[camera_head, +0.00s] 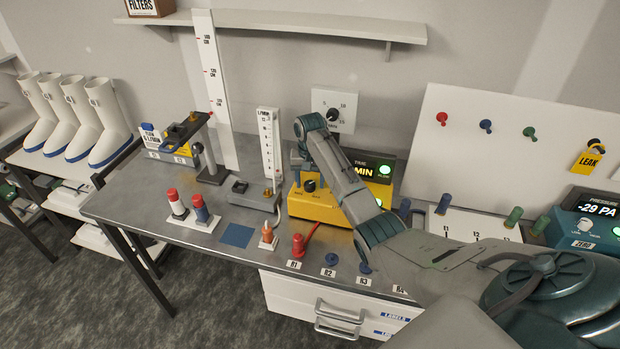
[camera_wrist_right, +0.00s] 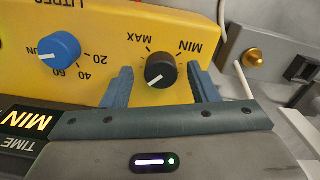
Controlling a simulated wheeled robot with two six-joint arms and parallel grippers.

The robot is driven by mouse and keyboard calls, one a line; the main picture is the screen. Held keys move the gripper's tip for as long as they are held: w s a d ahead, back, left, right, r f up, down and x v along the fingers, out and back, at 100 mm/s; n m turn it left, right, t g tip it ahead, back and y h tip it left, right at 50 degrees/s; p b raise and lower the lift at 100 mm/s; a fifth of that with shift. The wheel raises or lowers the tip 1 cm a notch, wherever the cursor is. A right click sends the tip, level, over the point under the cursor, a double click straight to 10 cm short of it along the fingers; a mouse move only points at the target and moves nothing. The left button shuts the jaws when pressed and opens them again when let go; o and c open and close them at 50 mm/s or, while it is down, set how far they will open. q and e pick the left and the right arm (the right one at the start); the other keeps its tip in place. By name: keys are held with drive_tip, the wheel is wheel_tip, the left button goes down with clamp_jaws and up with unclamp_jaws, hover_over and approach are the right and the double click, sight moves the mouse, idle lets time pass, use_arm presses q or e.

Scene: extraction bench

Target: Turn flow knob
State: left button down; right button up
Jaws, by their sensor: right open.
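The black flow knob (camera_wrist_right: 160,70) sits on the front of a yellow box (camera_wrist_right: 105,30), with MIN and MAX printed around it in the wrist view. Its white pointer line slants to the lower left there. In the head view the knob (camera_head: 310,186) shows on the yellow pump box (camera_head: 340,212). My right gripper (camera_wrist_right: 160,74) is open, its two blue-grey fingers on either side of the knob with visible gaps; I cannot tell how far its tips are from the panel. In the head view the right gripper (camera_head: 299,160) is partly hidden behind its own wrist. My left gripper is not in view.
A blue knob (camera_wrist_right: 59,51) with a litre scale sits beside the flow knob. A grey flowmeter stand (camera_head: 254,196) is left of the pump box. Red (camera_head: 298,245) and blue pieces stand at the bench's front edge. A white pegboard (camera_head: 460,150) stands at the right.

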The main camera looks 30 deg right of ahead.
drive_tip(key=shift+w+f, duration=0.1)
drive_tip(key=c, duration=1)
drive_tip(key=shift+n, duration=1.3)
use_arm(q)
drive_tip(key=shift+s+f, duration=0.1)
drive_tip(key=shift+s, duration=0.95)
use_arm(e)
drive_tip(key=shift+n, duration=0.3)
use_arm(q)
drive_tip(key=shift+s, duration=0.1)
use_arm(e)
drive_tip(key=o, duration=1)
